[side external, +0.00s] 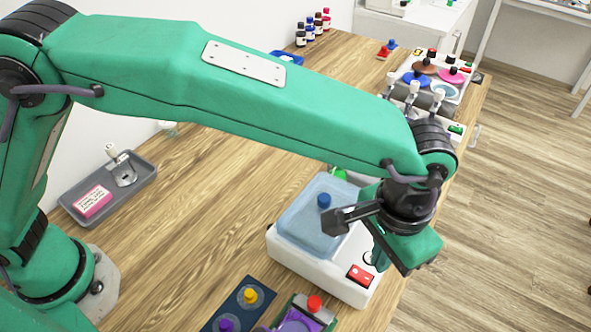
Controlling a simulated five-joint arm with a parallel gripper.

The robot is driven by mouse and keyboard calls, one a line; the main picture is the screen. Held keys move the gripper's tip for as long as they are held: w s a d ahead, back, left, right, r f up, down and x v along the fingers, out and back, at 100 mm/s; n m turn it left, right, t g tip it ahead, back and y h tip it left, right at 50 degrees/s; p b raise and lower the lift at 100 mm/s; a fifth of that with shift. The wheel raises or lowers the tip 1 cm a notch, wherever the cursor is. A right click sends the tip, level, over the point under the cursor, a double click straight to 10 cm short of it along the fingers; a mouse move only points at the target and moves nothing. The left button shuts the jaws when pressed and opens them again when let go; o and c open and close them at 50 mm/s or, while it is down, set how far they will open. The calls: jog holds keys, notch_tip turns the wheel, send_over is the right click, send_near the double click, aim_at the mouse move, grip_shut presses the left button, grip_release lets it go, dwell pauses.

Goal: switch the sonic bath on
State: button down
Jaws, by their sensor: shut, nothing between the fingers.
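The sonic bath (300,270) is a white box at the front right of the wooden table. A clear bluish lid (300,225) with a blue knob (324,200) covers its top. A red rocker switch (360,275) sits on its right end, with a round dark-rimmed dial (369,258) beside it, partly hidden by my gripper. My gripper (406,268) is shut and empty, pointing down at the right end of the bath, to the right of the switch. It looks apart from the switch; its height above the bath is hard to tell. Which way the switch is set cannot be told.
A grey tray (146,186) with a pink box (92,202) lies at the left. Dark and green pieces with coloured knobs (250,296) stand at the front. A device with coloured discs (430,72) and several bottles (310,28) stand at the back. The middle table is clear.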

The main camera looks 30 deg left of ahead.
jog(key=shift+r, duration=0.95)
jog(key=w+a+r+n+t, duration=0.15)
jog(key=a+r, duration=0.25)
jog(key=a, duration=0.4)
jog(key=w+a+r+h, duration=0.1)
jog(key=w+a+r, duration=0.15)
jog(key=a, duration=0.55)
jog(key=w+a+r+n+t, duration=0.1)
jog(key=a+r, duration=0.3)
jog(key=a, duration=0.5)
jog(key=s+a+f+n+t, duration=0.1)
jog(key=s+a, duration=0.5)
jog(key=a, duration=0.4)
jog(key=s+a+f+n+t+y, duration=0.1)
jog(key=s+a+n+t, duration=0.1)
jog(key=s+a, duration=0.4)
jog(key=a, duration=0.4)
jog(key=shift+s+a, duration=0.15)
jog(key=shift+s, duration=0.2)
